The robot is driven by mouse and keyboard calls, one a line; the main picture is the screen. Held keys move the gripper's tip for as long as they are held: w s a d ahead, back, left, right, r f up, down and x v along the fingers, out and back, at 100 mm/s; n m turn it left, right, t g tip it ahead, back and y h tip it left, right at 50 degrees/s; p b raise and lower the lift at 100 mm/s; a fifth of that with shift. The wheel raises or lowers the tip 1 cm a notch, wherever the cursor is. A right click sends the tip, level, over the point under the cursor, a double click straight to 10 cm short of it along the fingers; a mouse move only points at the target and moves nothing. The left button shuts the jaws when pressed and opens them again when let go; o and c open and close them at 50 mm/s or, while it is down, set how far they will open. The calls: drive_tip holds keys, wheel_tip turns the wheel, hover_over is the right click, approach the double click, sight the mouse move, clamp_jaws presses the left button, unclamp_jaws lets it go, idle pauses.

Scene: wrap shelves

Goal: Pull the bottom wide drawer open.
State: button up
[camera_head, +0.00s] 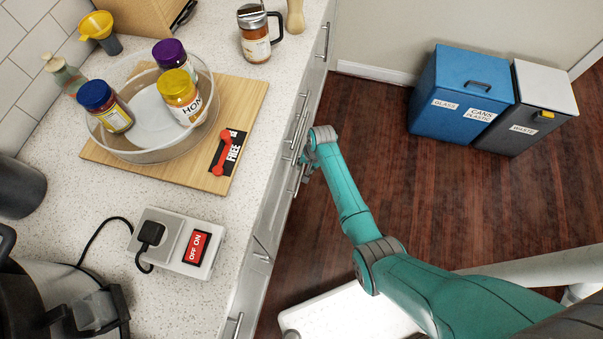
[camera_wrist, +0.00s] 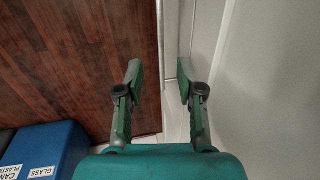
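The drawer fronts run along the grey cabinet under the counter, seen steeply from above in the head view. A stack of bar handles (camera_head: 299,126) shows there, close to my gripper (camera_head: 307,166). Which of them belongs to the bottom wide drawer cannot be told, as my arm and the steep angle hide part of the front. In the wrist view my gripper (camera_wrist: 160,75) has its two fingers apart. A pale cabinet front (camera_wrist: 240,80) fills the right side, and a narrow light vertical strip passes between the fingers. Contact with a handle cannot be made out. No drawer visibly stands out.
The dark wood floor (camera_head: 400,190) is clear right of the cabinet. A blue bin (camera_head: 450,95) and a grey waste bin (camera_head: 525,130) stand by the wall. The counter holds a glass bowl (camera_head: 150,155) of jars on a wooden board (camera_head: 245,110) and a switch box (camera_head: 172,245).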

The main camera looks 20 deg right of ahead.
drive_tip(key=shift+w+a+f, duration=0.15)
drive_tip(key=shift+a+f, duration=0.05)
drive_tip(key=shift+f, duration=1.15)
drive_tip(key=shift+w+a+f, duration=0.15)
drive_tip(key=shift+a+f, duration=0.1)
drive_tip(key=shift+f, duration=1.15)
drive_tip(key=shift+w+a+f, duration=0.15)
drive_tip(key=shift+a+f, duration=0.05)
drive_tip(key=shift+f, duration=1.15)
clamp_jaws()
